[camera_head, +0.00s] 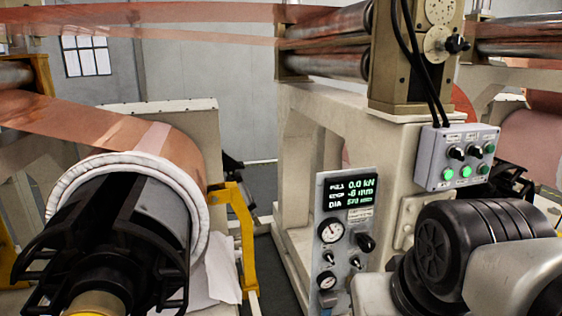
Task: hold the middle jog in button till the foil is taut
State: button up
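A grey control box (457,157) is fixed to the cream machine frame at right. Its lower row has several lit green buttons, with the middle one (466,172) between two others; the labels are too small to read. Copper foil (100,128) runs from the roll at left up to the left edge. More foil (150,14) crosses the top to the metal rollers (330,45). I cannot tell how tight it is. My gripper is not in view; a black-and-white arm part of mine shows at lower right.
The foil roll has a white wrapped edge (203,225) and a black ribbed end piece (110,240) at lower left. A yellow bracket (240,225) stands beside it. The gauge panel (345,235) with dials and knobs stands below and left of the control box. Grey floor shows between the machines.

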aim_at(485, 170)
jog(key=i+l, duration=0.1)
jog(key=l, duration=2.6)
jog(key=i+l, duration=0.15)
jog(key=l, duration=1.2)
jog(key=l+u, duration=0.8)
jog(key=u, duration=0.7)
